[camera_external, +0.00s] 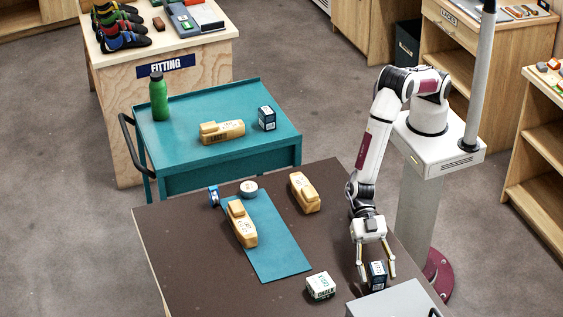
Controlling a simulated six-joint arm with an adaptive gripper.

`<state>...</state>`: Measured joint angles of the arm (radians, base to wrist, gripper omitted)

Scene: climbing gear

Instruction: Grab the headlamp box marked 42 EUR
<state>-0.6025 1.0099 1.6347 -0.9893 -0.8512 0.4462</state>
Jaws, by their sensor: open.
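A small dark blue box with a white label (377,276) stands upright on the brown table (190,265), near its right front edge. A similar dark box (267,118) stands on the teal cart (285,140). The print on both is too small to read, so I cannot tell which is marked 42 EUR. My gripper (376,267) points down, open, with its fingers on either side of the box on the brown table. I cannot tell whether either finger touches it.
A white chalk box (320,287) stands just left of my gripper, and a grey case (395,302) lies close in front. Wooden shoe lasts (304,192) (242,224), a teal mat (272,245) and tape rolls (248,188) lie further back. A green bottle (158,98) stands on the cart.

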